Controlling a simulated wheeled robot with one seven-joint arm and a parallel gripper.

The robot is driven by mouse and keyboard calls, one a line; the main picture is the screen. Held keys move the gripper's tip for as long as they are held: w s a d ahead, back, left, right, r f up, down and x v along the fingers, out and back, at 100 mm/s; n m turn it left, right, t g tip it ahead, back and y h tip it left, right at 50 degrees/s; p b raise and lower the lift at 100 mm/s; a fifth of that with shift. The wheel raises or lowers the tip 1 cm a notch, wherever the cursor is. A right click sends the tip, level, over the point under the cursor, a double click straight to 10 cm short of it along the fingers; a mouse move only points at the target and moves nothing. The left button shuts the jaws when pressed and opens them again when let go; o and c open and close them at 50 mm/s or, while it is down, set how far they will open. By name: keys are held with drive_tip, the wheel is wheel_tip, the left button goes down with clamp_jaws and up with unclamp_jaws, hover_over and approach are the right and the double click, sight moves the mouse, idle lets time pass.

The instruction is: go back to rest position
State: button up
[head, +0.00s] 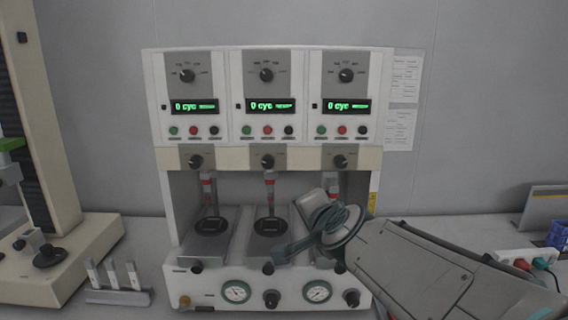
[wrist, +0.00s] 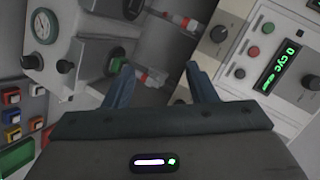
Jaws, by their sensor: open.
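My gripper (head: 290,247) is in front of the right half of the test machine (head: 265,155), its arm reaching in from the lower right. The wrist view shows the two blue-grey fingers of my gripper (wrist: 160,82) spread apart with nothing held between them. The machine has three stations, each with a green display reading "0 cyc". Red-banded plungers (head: 269,190) hang over dark round pads (head: 212,226) at the left and middle stations. My gripper and wrist hide most of the right station's lower part.
Small upright pieces in a holder (head: 118,296) stand left of the machine. A beige apparatus (head: 60,215) stands at the far left. A white socket box (head: 520,260) with plugs, a blue bin (head: 558,235) and a grey-yellow panel (head: 545,208) are at the right.

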drive_tip(key=s+d+f+n+g+h, duration=0.1)
drive_tip(key=s+d+f+n+g, duration=0.2)
drive_tip(key=s+f, duration=0.2)
drive_tip(key=s+d+f+n+g+h, duration=0.1)
drive_tip(key=s+d+f+n+g, duration=0.2)
drive_tip(key=s+f, duration=0.3)
drive_tip(key=s+d+f+n+g+h+p, duration=0.1)
drive_tip(key=s+d+f+n+g, duration=0.3)
drive_tip(key=s, duration=0.4)
drive_tip(key=shift+f, duration=0.65)
